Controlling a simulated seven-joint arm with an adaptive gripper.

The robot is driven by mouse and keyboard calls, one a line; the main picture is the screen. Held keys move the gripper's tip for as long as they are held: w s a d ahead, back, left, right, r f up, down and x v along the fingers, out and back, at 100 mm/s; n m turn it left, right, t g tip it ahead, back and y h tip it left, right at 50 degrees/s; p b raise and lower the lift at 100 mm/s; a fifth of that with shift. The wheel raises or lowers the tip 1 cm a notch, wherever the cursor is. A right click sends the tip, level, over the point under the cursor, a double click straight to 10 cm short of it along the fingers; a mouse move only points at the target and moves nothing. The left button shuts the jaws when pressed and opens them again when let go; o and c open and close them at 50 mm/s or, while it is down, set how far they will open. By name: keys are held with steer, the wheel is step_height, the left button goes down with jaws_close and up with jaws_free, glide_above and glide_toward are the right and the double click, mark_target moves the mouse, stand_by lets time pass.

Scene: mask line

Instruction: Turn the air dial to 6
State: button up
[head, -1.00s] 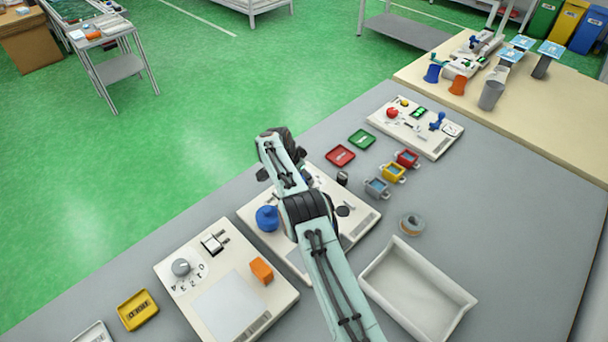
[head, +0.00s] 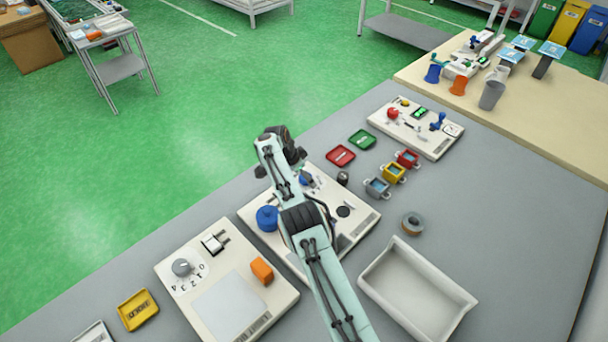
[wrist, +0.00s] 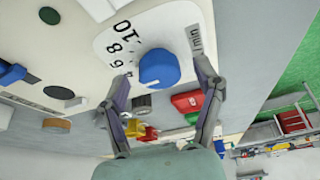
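The air dial is a blue knob (wrist: 158,68) on a white scale plate marked 10, 8, 6 and "l/min" in the wrist view. In the head view a small part of the blue dial (head: 306,179) shows beside my arm, on the middle panel. My gripper (wrist: 158,76) is open, with one finger on each side of the dial. I cannot tell whether the fingers touch it. The dial's pointer mark is not clear, so its setting cannot be read.
The middle panel (head: 356,222) also carries a larger blue round part (head: 267,218). The left panel (head: 171,248) has a grey dial (head: 182,267). Red (head: 341,155) and green trays, small cups and a white bin (head: 372,290) stand nearby. Grey table is free at right.

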steer(key=v, duration=1.2)
